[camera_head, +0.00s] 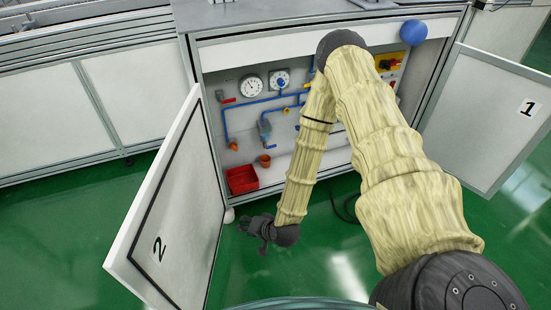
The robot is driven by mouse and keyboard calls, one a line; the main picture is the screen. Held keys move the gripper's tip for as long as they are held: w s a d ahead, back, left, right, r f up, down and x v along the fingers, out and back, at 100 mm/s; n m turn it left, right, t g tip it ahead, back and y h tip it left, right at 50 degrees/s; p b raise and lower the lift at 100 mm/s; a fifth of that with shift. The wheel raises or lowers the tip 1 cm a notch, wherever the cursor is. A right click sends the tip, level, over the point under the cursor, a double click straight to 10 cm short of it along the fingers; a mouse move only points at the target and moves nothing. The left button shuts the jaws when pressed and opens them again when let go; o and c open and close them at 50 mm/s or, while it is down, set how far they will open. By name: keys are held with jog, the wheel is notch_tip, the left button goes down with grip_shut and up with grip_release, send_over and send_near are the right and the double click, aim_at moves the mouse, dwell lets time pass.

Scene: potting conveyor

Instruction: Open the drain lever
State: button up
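An open cabinet under a worktop shows a panel with blue pipes (226,123), two round gauges (251,86) and small coloured handles. A red handle (228,100) sits at the upper left of the pipes. An orange fitting (234,146) is at the lower end of the left pipe. An orange-brown cup-like part (264,160) is below the middle. I cannot tell which part is the drain lever; my arm hides part of the panel. My gripper (252,227) is low in front of the cabinet, apart from the panel, pointing left. Its fingers are too small and dark to read.
The left door, marked 2 (190,215), and the right door, marked 1 (492,120), stand open. A red bin (242,179) sits on the cabinet floor. A yellow box (389,65) is at the panel's right. Green floor (310,265) is clear ahead.

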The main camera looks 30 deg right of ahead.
jog(key=w+d+f+m+t+h+b, duration=0.1)
jog(key=w+d+m+t+h+b, duration=0.1)
jog(key=w+d+m+t+b, duration=0.6)
jog(key=w+d+r+m+h+b, duration=0.1)
jog(key=w+d+h+b, duration=0.15)
jog(key=d, duration=0.65)
jog(key=w+d+r+m+h+b, duration=0.15)
jog(key=w+d, duration=0.25)
jog(key=d, duration=0.5)
jog(key=b+x, duration=0.4)
jog(key=x, duration=0.6)
jog(key=shift+w+r+t, duration=0.3)
jog(key=shift+w+r, duration=0.05)
jog(key=shift+r, duration=0.15)
jog(key=shift+m, duration=0.25)
jog(key=shift+c, duration=0.4)
grip_shut()
